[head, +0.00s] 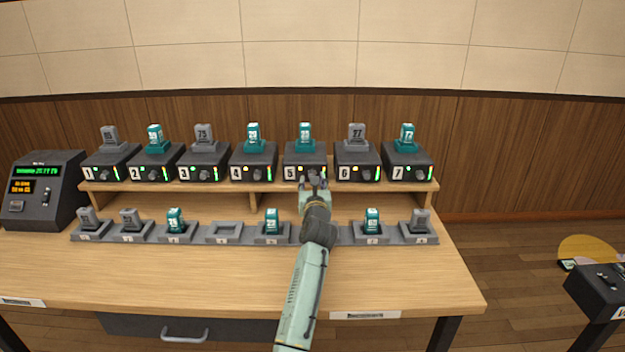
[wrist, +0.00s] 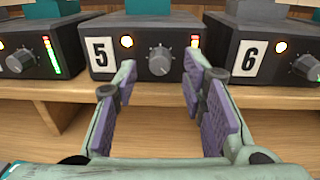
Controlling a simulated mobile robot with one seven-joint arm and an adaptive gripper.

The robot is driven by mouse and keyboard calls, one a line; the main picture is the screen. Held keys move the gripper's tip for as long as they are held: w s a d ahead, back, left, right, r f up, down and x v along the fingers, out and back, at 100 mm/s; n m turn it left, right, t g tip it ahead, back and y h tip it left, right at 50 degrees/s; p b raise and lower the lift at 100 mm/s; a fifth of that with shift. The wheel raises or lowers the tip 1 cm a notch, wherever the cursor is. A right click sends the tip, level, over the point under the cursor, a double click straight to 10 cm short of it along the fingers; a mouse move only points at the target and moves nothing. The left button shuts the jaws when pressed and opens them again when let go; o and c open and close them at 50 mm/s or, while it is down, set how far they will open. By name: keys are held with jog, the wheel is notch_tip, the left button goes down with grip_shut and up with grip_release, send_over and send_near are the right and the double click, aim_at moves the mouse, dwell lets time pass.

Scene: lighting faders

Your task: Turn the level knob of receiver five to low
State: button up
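Receiver five (head: 292,158) is a dark box marked 5 on the raised shelf, with a teal pack standing on top. In the wrist view, receiver five (wrist: 125,45) shows its lit amber lamp, a level bar at the right and its grey level knob (wrist: 160,61). In the head view the knob is hidden behind my gripper. My gripper (head: 317,180) is in front of receiver five. In the wrist view my gripper (wrist: 160,75) is open, its purple-padded fingers pointing at the receiver, one either side of the knob in the picture. Nothing is between them; I cannot tell exactly how far off the knob is.
Receiver four (head: 251,161) and receiver six (head: 357,161) stand close on either side. Below the shelf, a row of grey cradles (head: 224,235) holds several packs. A dark console (head: 45,190) stands at the left. The table's front (head: 200,285) is clear.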

jog(key=shift+w, duration=0.3)
jog(key=shift+c, duration=0.3)
grip_shut()
